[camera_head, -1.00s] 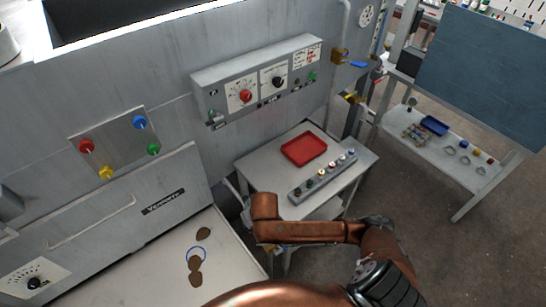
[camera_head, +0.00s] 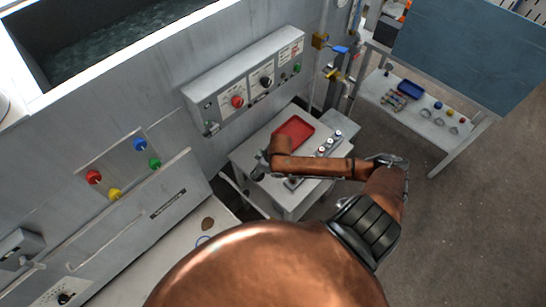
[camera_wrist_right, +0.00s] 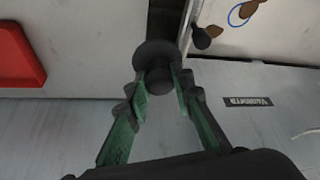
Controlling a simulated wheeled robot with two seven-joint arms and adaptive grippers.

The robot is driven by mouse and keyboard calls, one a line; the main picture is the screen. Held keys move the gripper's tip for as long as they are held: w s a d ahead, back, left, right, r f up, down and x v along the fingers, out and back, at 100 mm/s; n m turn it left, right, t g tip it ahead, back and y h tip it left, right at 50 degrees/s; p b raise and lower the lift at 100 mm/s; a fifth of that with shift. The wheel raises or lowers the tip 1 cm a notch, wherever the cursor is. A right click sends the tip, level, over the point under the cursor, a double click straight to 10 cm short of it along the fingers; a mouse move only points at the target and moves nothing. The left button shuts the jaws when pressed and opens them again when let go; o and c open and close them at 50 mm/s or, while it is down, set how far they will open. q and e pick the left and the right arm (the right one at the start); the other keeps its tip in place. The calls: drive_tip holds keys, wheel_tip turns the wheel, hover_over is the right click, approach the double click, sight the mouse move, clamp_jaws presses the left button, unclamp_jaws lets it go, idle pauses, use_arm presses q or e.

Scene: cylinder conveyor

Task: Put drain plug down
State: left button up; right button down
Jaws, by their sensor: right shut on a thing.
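My right gripper (camera_wrist_right: 157,90) is shut on the drain plug (camera_wrist_right: 156,52), a dark grey piece with a round disc at its far end and a narrower neck between the green-padded fingers. My left gripper is not in view.
A water-filled tank (camera_head: 120,35) is at the upper left. The control box (camera_head: 245,85) juts from the wall above the table. A dark knob-like piece (camera_wrist_right: 202,38) is near the plug.

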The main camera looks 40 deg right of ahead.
drive_tip(key=w+d+f, duration=0.1)
drive_tip(key=d+f, duration=0.1)
drive_tip(key=w+d+f, duration=0.2)
drive_tip(key=d, duration=0.1)
drive_tip(key=w+d+f+p, duration=0.1)
drive_tip(key=w+d+f, duration=0.1)
drive_tip(key=f, duration=0.1)
drive_tip(key=shift+d, duration=0.4)
drive_tip(key=shift+w+d+f, duration=0.2)
drive_tip(key=shift+d+f, duration=0.15)
drive_tip(key=shift+f, duration=0.15)
drive_tip(key=shift+w+d+f, duration=0.1)
drive_tip(key=shift+d+f, duration=0.05)
drive_tip(key=shift+f, duration=1.55)
drive_tip(key=shift+f, duration=0.15)
drive_tip(key=c, duration=1.7)
unclamp_jaws()
drive_tip(key=v, duration=1.2)
